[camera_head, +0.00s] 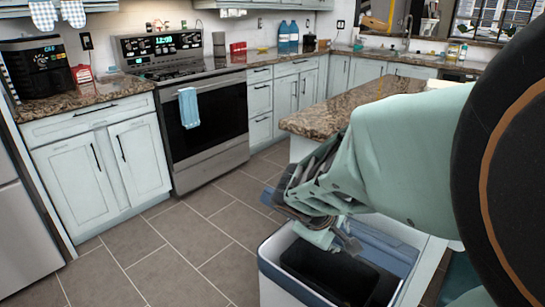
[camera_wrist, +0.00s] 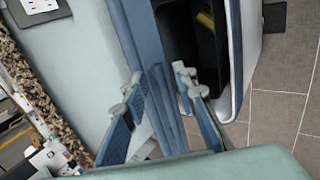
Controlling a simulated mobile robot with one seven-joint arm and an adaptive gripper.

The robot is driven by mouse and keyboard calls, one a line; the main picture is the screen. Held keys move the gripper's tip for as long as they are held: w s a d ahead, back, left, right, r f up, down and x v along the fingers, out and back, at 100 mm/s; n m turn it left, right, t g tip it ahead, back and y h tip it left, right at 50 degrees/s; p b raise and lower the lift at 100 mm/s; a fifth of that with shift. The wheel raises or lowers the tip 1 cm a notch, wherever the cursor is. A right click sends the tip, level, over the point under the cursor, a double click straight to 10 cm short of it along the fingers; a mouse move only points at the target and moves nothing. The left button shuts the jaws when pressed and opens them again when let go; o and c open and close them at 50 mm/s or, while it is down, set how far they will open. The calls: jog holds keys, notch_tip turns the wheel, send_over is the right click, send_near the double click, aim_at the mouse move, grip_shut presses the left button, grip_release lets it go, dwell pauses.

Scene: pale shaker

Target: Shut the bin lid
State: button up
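The white bin (camera_head: 272,284) stands at the lower middle of the head view, with a blue rim and a dark inner bucket (camera_head: 330,272). Its mouth is uncovered. The blue lid (camera_head: 385,247) appears raised along the island side, partly hidden by my gripper and arm. In the wrist view the bucket (camera_wrist: 188,40) is at upper right, and the blue lid (camera_wrist: 132,35) runs down towards the gap between my fingers. My gripper (camera_wrist: 156,80) is open, fingers apart on either side of blue panel edges; I cannot tell whether they touch. In the head view it is above the bin (camera_head: 336,240).
The island with a granite top (camera_head: 325,120) is close behind the bin and my arm. A stove (camera_head: 200,115) and cabinets (camera_head: 98,175) line the far wall. The tiled floor (camera_head: 175,255) left of the bin is clear.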

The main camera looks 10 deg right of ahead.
jog(key=shift+w+a+r, duration=0.1)
jog(key=shift+r, duration=0.25)
jog(key=p+v, duration=0.5)
jog(key=v, duration=0.3)
jog(key=shift+s+a+r, duration=0.2)
jog(key=shift+r, duration=0.1)
dwell(0.3)
jog(key=b+x, duration=0.4)
jog(key=x, duration=0.3)
jog(key=shift+f, duration=0.2)
jog(key=shift+w, duration=0.15)
